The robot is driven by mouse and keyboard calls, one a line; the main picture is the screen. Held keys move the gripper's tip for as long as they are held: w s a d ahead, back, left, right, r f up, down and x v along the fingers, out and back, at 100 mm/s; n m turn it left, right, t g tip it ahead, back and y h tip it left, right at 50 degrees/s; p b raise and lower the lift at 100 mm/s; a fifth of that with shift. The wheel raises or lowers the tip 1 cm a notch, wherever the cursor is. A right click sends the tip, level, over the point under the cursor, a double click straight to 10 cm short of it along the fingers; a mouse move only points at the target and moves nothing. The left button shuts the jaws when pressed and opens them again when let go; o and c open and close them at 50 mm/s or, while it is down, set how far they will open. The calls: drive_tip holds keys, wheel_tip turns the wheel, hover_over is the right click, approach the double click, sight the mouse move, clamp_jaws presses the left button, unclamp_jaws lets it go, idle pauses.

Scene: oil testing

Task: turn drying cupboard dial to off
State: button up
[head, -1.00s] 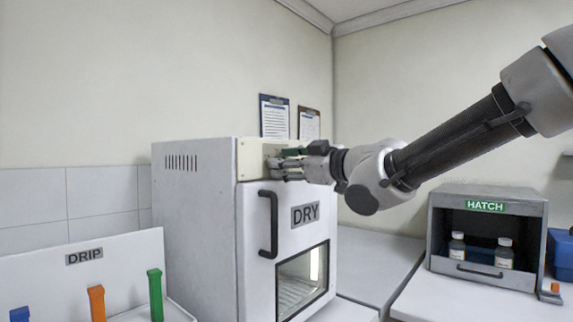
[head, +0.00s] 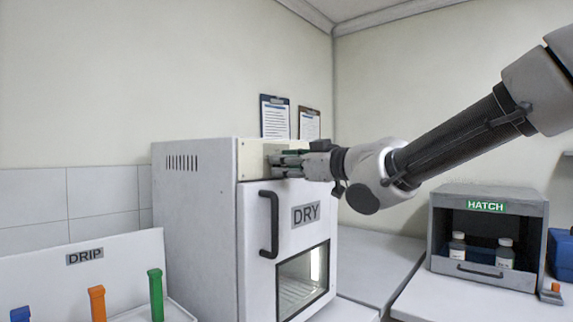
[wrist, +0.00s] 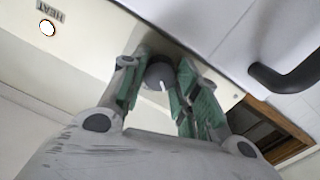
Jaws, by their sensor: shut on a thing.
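The drying cupboard (head: 196,230) is a white box marked DRY, with a cream control strip (head: 252,160) above its door. In the wrist view its dial (wrist: 158,73) is a dark grey round knob with a white pointer mark. My gripper (wrist: 160,82) is shut on the dial, with green-padded fingers on both sides of it. In the head view my gripper (head: 274,164) is at the control strip and hides the dial. I cannot read any dial markings.
A lit HEAT lamp (wrist: 48,28) is on the same strip. The door handle (head: 268,224) stands out below my gripper. The HATCH box (head: 440,232) with bottles is at right, and the DRIP rack (head: 120,265) is at left. Clipboards (head: 275,117) hang behind.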

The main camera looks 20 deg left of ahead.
drive_tip(key=shift+w+m+g, duration=0.1)
drive_tip(key=shift+m+g, duration=0.2)
drive_tip(key=shift+m, duration=4.4)
drive_tip(key=o, duration=0.7)
drive_tip(key=shift+o, duration=0.2)
drive_tip(key=shift+d, duration=0.15)
drive_tip(key=v, duration=1.2)
